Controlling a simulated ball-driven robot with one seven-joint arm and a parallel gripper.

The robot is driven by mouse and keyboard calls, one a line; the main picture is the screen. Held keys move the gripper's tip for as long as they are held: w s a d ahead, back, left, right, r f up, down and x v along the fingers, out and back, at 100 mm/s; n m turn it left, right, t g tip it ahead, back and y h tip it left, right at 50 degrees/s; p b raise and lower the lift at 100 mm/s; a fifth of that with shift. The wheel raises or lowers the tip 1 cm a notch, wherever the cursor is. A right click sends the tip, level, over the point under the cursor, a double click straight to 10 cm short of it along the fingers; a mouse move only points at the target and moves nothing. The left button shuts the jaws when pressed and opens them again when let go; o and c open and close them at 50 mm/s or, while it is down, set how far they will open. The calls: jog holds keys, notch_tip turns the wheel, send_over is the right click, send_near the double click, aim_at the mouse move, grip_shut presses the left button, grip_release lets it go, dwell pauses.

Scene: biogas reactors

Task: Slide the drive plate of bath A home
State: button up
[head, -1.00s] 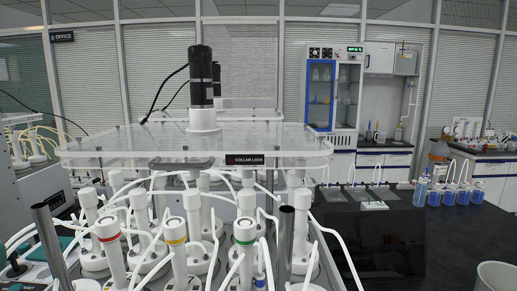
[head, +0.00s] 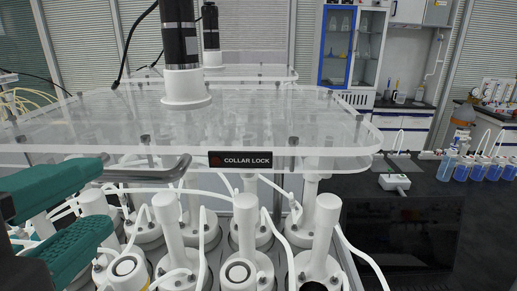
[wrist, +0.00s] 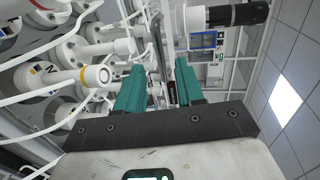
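The drive plate (head: 310,130) is a clear flat sheet. It lies level above white reactor bottles in the head view, with a black motor (head: 180,35) on a white collar standing on it. A black "COLLAR LOCK" label (head: 240,160) is on its front edge. A grey bar handle (head: 150,173) sticks out at the front left; it also shows in the wrist view (wrist: 158,40). My gripper (head: 103,197) has teal fingers and is open at the left, just short of the handle. In the wrist view the fingers (wrist: 159,68) are apart, with the bar ahead between them.
White bottles (head: 248,235) with white tubes crowd below the plate and close to my gripper. A second motor (head: 210,28) stands behind. The black bench (head: 420,225) at the right has a small white box (head: 394,182) and blue-filled bottles (head: 462,168) at its far side.

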aim_at(120, 178)
jog(key=shift+p+x, duration=0.55)
jog(key=shift+x, duration=2.05)
jog(key=shift+c, duration=0.3)
grip_shut()
